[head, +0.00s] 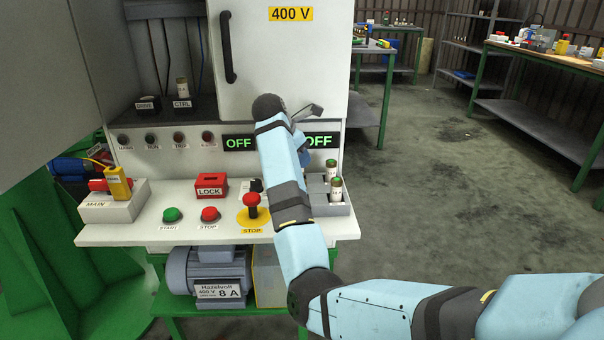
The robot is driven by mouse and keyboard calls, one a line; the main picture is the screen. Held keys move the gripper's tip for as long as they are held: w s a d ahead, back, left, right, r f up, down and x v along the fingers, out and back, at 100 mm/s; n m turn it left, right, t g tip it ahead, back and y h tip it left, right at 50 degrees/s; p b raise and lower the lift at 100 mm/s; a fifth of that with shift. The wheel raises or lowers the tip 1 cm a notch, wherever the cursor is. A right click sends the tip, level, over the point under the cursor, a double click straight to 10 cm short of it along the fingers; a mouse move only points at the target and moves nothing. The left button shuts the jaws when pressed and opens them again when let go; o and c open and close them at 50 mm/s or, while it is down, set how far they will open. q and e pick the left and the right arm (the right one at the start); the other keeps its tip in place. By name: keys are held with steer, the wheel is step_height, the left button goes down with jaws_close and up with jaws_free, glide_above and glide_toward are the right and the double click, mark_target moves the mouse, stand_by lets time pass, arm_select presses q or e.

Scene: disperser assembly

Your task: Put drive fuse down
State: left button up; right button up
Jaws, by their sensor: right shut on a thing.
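My right gripper (305,156) is mostly hidden behind my own forearm, at the left end of the grey fuse tray (326,209). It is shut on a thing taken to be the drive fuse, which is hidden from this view. The tray stands at the right end of the white shelf and holds two upright fuses with green tops, one farther back (331,170) and one in front (336,189). The holder labelled DRIVE (147,104) in the cabinet looks empty. The CTRL holder (182,102) beside it has a fuse (182,87) upright in it. My left gripper is out of view.
The shelf carries a red LOCK box (211,185), a green start button (172,214), a red stop button (210,214), a red emergency stop (251,204) and a MAIN switch (117,200). The 400 V door (285,60) hangs above. Open floor lies to the right.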

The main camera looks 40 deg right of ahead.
steer(key=shift+f, duration=0.4)
step_height(320, 180, down, 2)
steer(key=shift+f+b, duration=0.25)
steer(key=shift+b, duration=0.95)
steer(key=shift+f, duration=0.25)
steer(key=shift+r, duration=0.2)
steer(key=shift+f, duration=0.2)
steer(key=o, duration=1)
steer(key=shift+c, duration=0.2)
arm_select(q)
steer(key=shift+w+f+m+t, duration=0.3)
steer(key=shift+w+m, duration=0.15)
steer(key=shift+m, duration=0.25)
